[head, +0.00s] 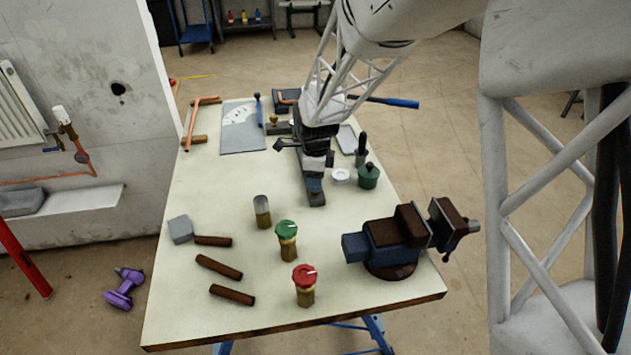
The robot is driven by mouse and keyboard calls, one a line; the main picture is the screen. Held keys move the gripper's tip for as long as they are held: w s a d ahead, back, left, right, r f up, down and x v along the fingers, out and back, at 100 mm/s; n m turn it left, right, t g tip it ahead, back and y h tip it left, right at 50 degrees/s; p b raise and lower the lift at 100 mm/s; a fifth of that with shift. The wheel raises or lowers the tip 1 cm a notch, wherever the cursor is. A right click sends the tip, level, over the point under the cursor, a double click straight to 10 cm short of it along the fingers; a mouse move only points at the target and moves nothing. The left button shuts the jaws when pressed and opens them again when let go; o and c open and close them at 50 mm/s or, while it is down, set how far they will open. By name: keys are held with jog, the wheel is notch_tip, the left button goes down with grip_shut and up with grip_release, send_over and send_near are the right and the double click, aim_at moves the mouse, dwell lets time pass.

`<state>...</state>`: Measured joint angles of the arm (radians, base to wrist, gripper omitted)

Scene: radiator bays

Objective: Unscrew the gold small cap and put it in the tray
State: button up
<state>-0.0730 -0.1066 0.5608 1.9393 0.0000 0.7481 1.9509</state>
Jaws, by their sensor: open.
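A small gold-coloured piece (273,120), which looks like the gold small cap, stands on a dark block near the back of the bench. It is small in the picture, so its seating is unclear. My gripper (307,162) is to the right of it and nearer the camera, apart from it, open, pointing down over a dark grey elongated fixture with a blue part (315,186). Whether it touches the fixture cannot be told. A shallow grey tray (347,138) lies behind and right of my gripper, partly hidden by the arm.
Valves with grey (261,201), green (287,228) and red (304,274) caps stand in front. A vise (395,241) sits front right. A mallet head (180,229) and brown bars lie left. A green pot (368,176) and white ring (341,175) stand right.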

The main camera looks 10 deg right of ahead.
jog(key=shift+c, duration=0.4)
jog(key=c, duration=0.8)
jog(key=shift+n, duration=0.3)
